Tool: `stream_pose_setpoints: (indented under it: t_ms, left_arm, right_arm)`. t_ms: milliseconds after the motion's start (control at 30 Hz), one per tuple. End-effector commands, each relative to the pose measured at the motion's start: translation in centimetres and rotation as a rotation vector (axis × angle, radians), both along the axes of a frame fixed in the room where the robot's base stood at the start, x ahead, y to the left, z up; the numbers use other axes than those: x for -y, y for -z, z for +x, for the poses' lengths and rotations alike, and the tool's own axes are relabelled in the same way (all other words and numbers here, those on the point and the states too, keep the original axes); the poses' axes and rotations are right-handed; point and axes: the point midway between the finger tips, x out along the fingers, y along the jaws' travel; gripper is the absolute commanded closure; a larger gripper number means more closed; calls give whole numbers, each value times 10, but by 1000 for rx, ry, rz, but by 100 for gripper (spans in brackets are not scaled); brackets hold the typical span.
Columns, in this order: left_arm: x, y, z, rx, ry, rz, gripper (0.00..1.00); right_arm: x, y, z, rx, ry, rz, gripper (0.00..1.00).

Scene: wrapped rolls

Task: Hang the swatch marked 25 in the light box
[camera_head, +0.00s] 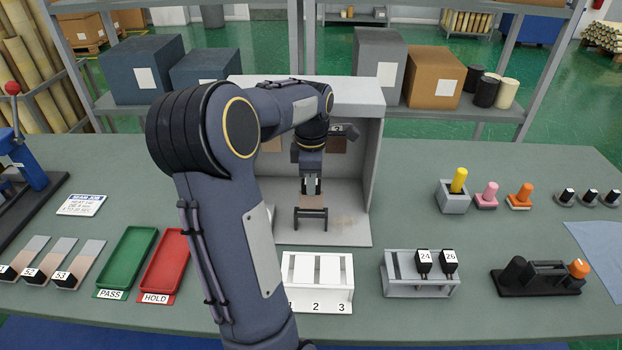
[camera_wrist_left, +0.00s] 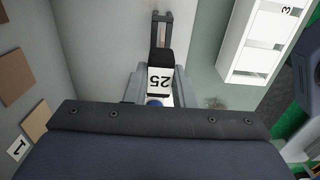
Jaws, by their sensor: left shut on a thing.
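The light box (camera_head: 376,160) is a grey-white open-fronted cabinet at the middle back of the bench. My left gripper (camera_head: 311,188) reaches down inside it, above its floor. It is shut on the swatch marked 25 (camera_wrist_left: 160,80), whose white label faces the left wrist view. My arm hides much of the box's back wall. A brown swatch (camera_head: 337,146) hangs there on the right under a label 2; tan and brown pieces also show in the left wrist view (camera_wrist_left: 14,86).
A white rack (camera_head: 318,296) numbered 1 to 3 stands in front of the box. A grey rack (camera_head: 400,287) holds swatches 24 (camera_head: 424,258) and 26 (camera_head: 449,257). Green (camera_head: 126,262) and red (camera_head: 165,265) trays lie left; a black tool (camera_head: 535,277) lies right.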

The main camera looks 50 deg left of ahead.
Motion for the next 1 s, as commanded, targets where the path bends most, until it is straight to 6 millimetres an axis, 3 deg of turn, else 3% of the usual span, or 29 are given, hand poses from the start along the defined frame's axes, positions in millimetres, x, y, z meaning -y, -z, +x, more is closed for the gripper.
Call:
stream_pose_setpoints:
  t_ms: [367, 1000]
  left_arm:
    - [0, 4, 0, 0, 0, 0, 99]
    - [0, 34, 0, -1, 0, -1, 100]
  right_arm:
    - [0, 3, 0, 0, 0, 0, 64]
    - [0, 23, 0, 0, 0, 0, 64]
